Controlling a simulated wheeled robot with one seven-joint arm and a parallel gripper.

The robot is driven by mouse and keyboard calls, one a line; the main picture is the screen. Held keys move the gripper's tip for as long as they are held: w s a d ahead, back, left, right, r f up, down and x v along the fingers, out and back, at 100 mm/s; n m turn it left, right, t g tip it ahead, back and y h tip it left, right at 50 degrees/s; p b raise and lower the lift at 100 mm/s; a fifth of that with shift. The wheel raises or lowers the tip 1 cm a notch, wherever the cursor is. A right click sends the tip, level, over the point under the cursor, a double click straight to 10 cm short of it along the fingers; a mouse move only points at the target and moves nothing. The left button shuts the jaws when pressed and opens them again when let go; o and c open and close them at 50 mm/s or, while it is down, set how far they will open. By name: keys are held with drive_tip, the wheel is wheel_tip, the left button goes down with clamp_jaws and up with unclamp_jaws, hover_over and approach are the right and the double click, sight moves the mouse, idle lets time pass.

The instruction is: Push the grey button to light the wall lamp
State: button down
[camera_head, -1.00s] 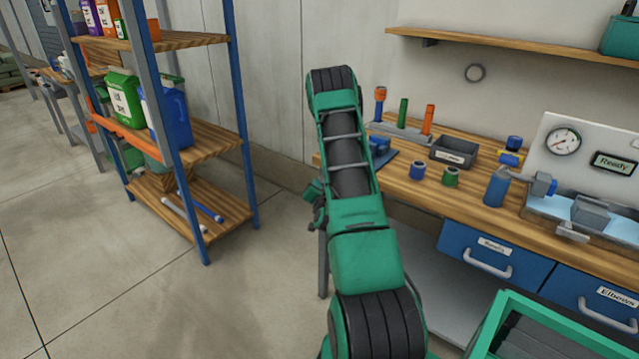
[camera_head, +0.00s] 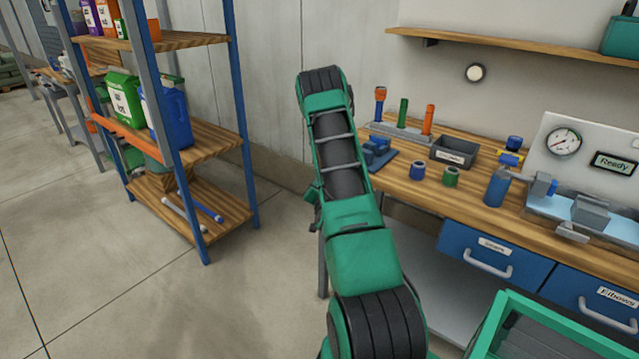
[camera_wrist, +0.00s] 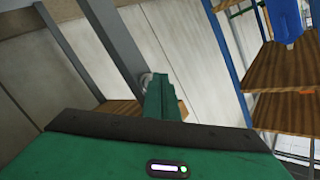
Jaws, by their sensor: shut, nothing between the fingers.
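The round wall lamp (camera_head: 475,73) is on the wall under the long shelf in the head view. My gripper (camera_wrist: 163,78) shows in the wrist view as green fingers closed together, with nothing held. Just left of the fingertips is a small round grey thing (camera_wrist: 146,79), partly hidden by them. It may be the grey button, and I cannot tell whether the fingers touch it. In the head view my arm hides the gripper and that spot.
A workbench (camera_head: 400,190) with pipe fittings, a grey bin (camera_head: 453,152) and a gauge panel (camera_head: 563,142) stands on the right. A blue-posted shelf rack (camera_head: 240,120) with jugs stands on the left. A grey post (camera_wrist: 105,45) runs close to my gripper. Open floor lies front left.

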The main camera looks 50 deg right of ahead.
drive_tip(key=a, duration=0.6)
drive_tip(key=shift+s, duration=0.3)
idle(0.5)
drive_tip(key=a+r+n+g+y, duration=0.3)
drive_tip(key=a+r+n+y, duration=0.6)
drive_tip(key=a, duration=0.5)
drive_tip(key=s+a+r+g, duration=0.3)
drive_tip(key=s+a+r, duration=0.1)
drive_tip(key=s, duration=0.7)
drive_tip(key=s+a+r+g+y, duration=0.1)
drive_tip(key=s+a+r+g, duration=0.2)
drive_tip(key=s, duration=0.9)
drive_tip(key=s+a+r+g+y, duration=0.1)
drive_tip(key=s+a+r+g, duration=0.2)
drive_tip(key=s, duration=0.9)
drive_tip(key=a+r, duration=0.2)
drive_tip(key=a, duration=0.1)
drive_tip(key=shift+a, duration=0.3)
